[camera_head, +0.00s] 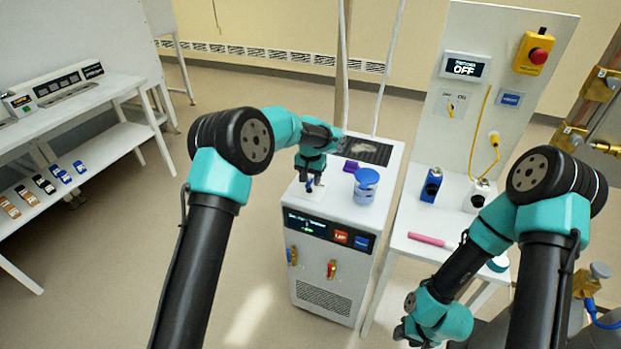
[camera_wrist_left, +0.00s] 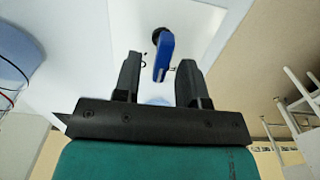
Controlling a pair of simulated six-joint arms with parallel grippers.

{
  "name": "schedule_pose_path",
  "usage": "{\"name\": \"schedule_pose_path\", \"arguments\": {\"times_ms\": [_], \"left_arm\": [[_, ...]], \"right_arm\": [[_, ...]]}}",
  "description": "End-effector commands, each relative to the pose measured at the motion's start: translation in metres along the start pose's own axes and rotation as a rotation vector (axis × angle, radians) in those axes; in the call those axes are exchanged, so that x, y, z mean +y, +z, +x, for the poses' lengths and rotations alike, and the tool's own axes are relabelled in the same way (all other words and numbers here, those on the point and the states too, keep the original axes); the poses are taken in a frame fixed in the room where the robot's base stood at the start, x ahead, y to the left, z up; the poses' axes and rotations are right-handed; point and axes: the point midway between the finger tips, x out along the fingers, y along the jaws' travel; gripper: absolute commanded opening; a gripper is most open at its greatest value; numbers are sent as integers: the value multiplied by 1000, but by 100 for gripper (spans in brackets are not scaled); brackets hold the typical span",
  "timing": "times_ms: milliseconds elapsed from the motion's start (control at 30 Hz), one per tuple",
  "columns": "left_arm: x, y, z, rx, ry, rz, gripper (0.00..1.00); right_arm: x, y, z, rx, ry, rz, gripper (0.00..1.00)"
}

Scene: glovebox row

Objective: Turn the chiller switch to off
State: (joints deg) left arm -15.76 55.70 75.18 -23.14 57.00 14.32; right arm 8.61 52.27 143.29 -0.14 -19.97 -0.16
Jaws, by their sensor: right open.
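The chiller (camera_head: 318,292) is a white cabinet in the middle of the head view, with a dark front display whose small text I cannot read. Its switch shows in the left wrist view as a blue handle (camera_wrist_left: 164,58) on a dark round base, on a pale plate. In the head view the switch (camera_head: 309,187) is small and partly hidden under my left gripper (camera_head: 311,178). My left gripper (camera_wrist_left: 160,62) is open, its two fingers on either side of the handle's near end, with gaps visible. My right gripper (camera_head: 403,334) is open, low at the bottom, away from the chiller.
A blue-lidded container (camera_head: 364,188) and a purple object (camera_head: 350,166) sit on the chiller top, right of my left gripper. A white bench (camera_head: 415,222) stands to the right with a blue bottle (camera_head: 431,186) and a pink rod (camera_head: 430,240). A panel display (camera_head: 465,67) reads OFF.

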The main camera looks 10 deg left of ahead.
Motion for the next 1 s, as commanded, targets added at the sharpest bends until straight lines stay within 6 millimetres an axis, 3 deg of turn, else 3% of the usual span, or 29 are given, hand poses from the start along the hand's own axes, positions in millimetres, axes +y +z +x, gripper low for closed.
{"name": "schedule_pose_path", "arguments": {"times_ms": [100,500,1000], "left_arm": [[0,0,0,0,0,0,36],[0,0,-1,0,0,0,0],[-1,0,-1,0,0,-66,0]], "right_arm": [[0,0,0,0,0,0,43],[0,0,0,0,0,0,43],[0,0,0,0,0,0,43]]}}
